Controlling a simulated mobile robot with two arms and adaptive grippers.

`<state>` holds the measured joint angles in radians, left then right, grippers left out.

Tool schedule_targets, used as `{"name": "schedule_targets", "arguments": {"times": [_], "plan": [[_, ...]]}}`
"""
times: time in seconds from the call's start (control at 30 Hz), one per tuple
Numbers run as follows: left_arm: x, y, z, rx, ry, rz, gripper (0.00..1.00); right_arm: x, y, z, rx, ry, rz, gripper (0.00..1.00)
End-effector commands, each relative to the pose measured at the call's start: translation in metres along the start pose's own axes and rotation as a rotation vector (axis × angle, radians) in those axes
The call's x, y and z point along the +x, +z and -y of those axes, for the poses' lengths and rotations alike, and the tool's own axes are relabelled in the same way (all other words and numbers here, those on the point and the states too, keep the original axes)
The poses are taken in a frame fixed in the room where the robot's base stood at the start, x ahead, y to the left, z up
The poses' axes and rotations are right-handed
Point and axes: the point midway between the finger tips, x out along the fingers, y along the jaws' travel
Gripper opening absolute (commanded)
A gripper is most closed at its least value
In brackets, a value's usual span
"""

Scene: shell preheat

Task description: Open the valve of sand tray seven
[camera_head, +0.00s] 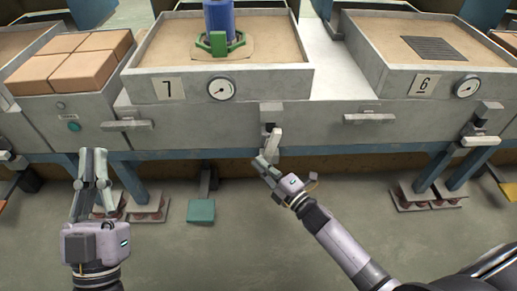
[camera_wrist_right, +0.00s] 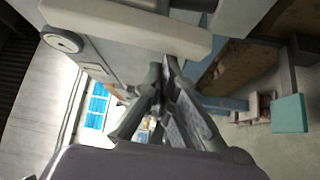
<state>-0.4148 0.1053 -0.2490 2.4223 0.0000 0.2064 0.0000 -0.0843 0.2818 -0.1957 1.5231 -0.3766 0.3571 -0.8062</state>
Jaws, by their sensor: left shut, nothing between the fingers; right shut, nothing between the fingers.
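Sand tray seven (camera_head: 140,86) is a grey box of sand with a "7" plate and a round gauge (camera_head: 221,89) on its front. Its valve (camera_head: 272,112) is below the tray's front right corner, with a pale lever (camera_head: 274,141) pointing steeply down. My right gripper (camera_head: 262,162) is shut and empty at the lever's lower end; I cannot tell whether they touch. In the right wrist view the shut fingers (camera_wrist_right: 165,75) lie just below a pale bar (camera_wrist_right: 130,24), probably the lever. My left gripper (camera_head: 93,155) is shut and empty, low in front of the left box.
A blue cylinder (camera_head: 219,18) in a green holder stands on tray seven's sand. Tray six (camera_head: 365,75) is at right, its valve lever (camera_head: 482,141) nearly level. Ledges (camera_head: 127,125) jut from the front. A teal pedal (camera_head: 201,211) is on the floor below.

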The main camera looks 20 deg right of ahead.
Motion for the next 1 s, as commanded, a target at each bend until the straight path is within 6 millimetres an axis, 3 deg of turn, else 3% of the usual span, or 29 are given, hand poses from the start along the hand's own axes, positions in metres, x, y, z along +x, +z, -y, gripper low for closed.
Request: {"name": "schedule_targets", "arguments": {"times": [0.2,0.4,0.7,1.0], "plan": [[-0.010,0.058,0.009,0.014,-0.017,0.350,0.00,-0.001,0.004,-0.002,-0.067,-0.053,0.005,0.00],[-0.034,0.097,0.015,0.020,-0.030,0.598,0.00,-0.003,0.006,0.000,-0.112,-0.089,0.005,0.00],[-0.064,0.125,0.020,0.024,-0.044,0.809,0.00,-0.004,0.008,0.002,-0.151,-0.119,0.006,0.00],[-0.072,0.131,0.022,0.024,-0.047,0.858,0.00,-0.004,0.009,0.002,-0.160,-0.125,0.005,0.00]]}}
